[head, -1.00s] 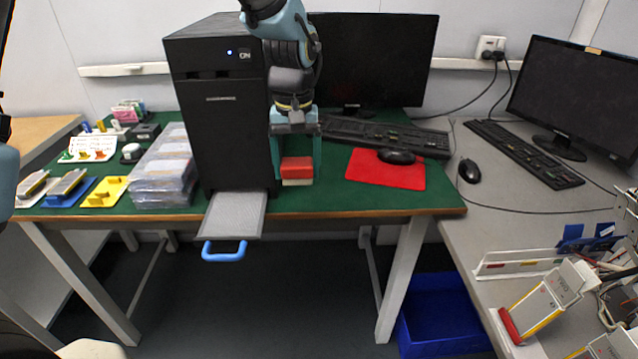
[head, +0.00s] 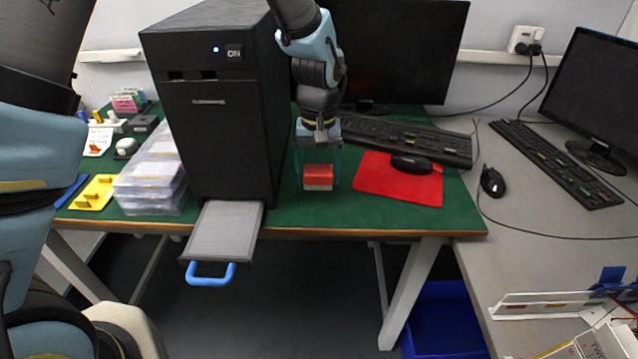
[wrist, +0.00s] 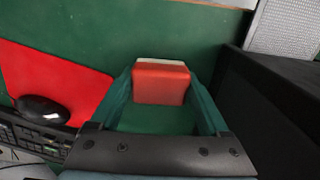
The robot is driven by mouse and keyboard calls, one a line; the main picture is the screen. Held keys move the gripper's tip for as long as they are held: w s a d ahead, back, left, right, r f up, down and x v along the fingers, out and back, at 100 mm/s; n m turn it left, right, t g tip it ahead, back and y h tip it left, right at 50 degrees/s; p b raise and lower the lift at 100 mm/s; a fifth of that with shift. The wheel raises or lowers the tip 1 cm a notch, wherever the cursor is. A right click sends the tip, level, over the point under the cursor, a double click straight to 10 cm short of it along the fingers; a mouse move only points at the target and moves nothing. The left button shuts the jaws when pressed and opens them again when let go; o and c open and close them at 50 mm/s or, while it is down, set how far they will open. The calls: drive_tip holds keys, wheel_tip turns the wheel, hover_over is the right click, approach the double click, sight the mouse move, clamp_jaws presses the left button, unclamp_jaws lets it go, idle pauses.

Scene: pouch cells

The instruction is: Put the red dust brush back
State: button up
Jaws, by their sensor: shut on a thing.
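The red dust brush (head: 318,172) is a small red block with a pale lower edge. My gripper (head: 318,168) is shut on it, with one teal finger on each side. The brush is upright, over the green mat between the black tower and the red mouse pad. I cannot tell whether its underside touches the mat. In the wrist view the brush (wrist: 161,84) sits between the fingertips of my gripper (wrist: 163,95), its pale edge on the far side.
The black tower (head: 215,130) stands close on the left, its grey tray (head: 226,232) with a blue handle pulled out over the table edge. The red mouse pad (head: 372,182) with a black mouse (head: 411,164) lies to the right. A black keyboard (head: 425,143) is behind it.

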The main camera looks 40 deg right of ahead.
sight(318, 186)
drive_tip(key=shift+f+p, duration=0.35)
drive_tip(key=shift+f, duration=1.55)
drive_tip(key=shift+f, duration=0.15)
drive_tip(key=o, duration=1.3)
wheel_tip(318, 186, up, 12)
drive_tip(key=shift+r+b, duration=0.15)
drive_tip(key=shift+b, duration=1.1)
drive_tip(key=shift+s+a, duration=0.1)
